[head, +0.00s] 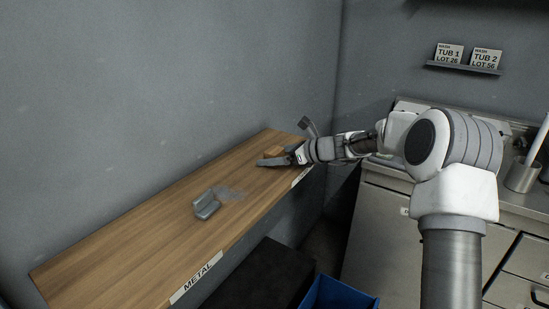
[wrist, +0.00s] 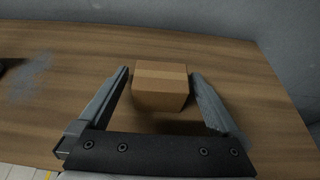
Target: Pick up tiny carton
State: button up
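The tiny carton (wrist: 160,87) is a small brown cardboard box on the wooden shelf (wrist: 55,110). In the wrist view it sits between the two fingers of my gripper (wrist: 162,92), close to the right finger, with a gap to the left finger. My gripper is open around it. In the head view my gripper (head: 282,156) is at the far right end of the shelf, and the carton (head: 274,152) shows only as a small brown patch, partly hidden behind the fingers.
A grey metal object (head: 206,207) lies on the middle of the shelf. Grey walls stand behind and to the right. A blue bin (head: 338,294) and a black box (head: 262,283) are below. A metal counter (head: 375,205) is at the right.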

aim_at(275, 150)
jog(key=c, duration=1.3)
jog(key=shift+r+p, duration=0.75)
jog(key=shift+r, duration=1.6)
jog(key=s+d+r, duration=0.1)
jog(key=d+r, duration=0.1)
jog(key=d, duration=0.1)
jog(key=s+d+r+p, duration=0.1)
jog(key=d+r, duration=0.1)
jog(key=d, duration=0.2)
jog(key=s+d+r, duration=0.1)
jog(key=d+r, duration=0.1)
jog(key=d, duration=0.2)
jog(key=shift+s+d+r+p, duration=0.1)
jog(key=shift+d+r+p, duration=0.1)
jog(key=shift+p, duration=0.2)
jog(key=shift+f, duration=0.1)
